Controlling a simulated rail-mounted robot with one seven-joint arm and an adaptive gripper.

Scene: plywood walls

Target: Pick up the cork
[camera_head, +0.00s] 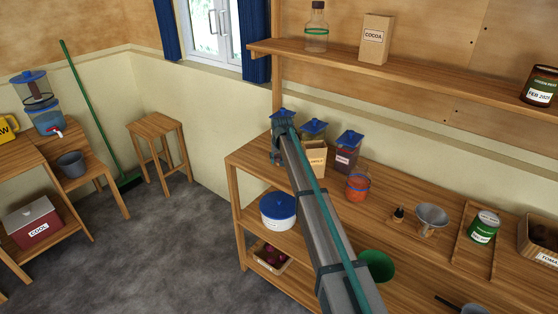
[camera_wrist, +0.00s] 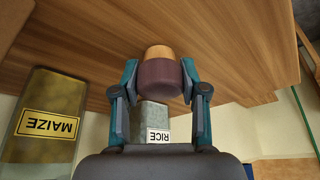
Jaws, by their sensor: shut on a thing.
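The cork (camera_wrist: 160,76) shows in the wrist view between my gripper's (camera_wrist: 159,85) two fingers. It is a short rounded piece, tan at one end and dark purple-brown on the rest. The fingers are shut on its sides. In the head view my gripper (camera_head: 281,150) is at the far left end of the wooden counter (camera_head: 412,196), beside the blue-lidded containers. I cannot make out the cork in the head view.
In the wrist view a canister labelled MAIZE (camera_wrist: 45,120) stands at left, and a container labelled RICE (camera_wrist: 154,118) shows between the fingers. In the head view a dark blue-lidded jar (camera_head: 348,152) and red-orange container (camera_head: 357,187) stand nearby. A shelf (camera_head: 420,75) runs above.

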